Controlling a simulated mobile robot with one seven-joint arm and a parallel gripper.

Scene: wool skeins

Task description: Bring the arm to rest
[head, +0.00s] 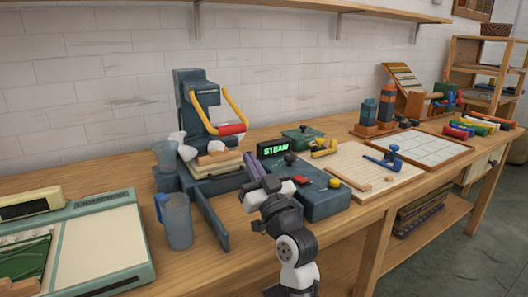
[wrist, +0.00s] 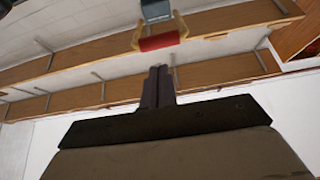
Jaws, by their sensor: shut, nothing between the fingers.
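My gripper (head: 251,163) is shut and empty. Its two purple-grey fingers lie side by side, and they also show in the wrist view (wrist: 158,72). In the head view it is held over the bench, in front of the dark steam unit (head: 322,194) with the green STEAM display (head: 275,148). My arm comes up from the bottom edge of the head view. I cannot tell the exact gap between the fingers and the unit.
A dark press (head: 190,100) with yellow arms and a red handle (head: 231,130) stands left of my gripper. Clear jugs (head: 177,222) stand by it. A pale board (head: 373,171) with small tools lies to the right. The wooden bench (head: 245,262) is bare at the front.

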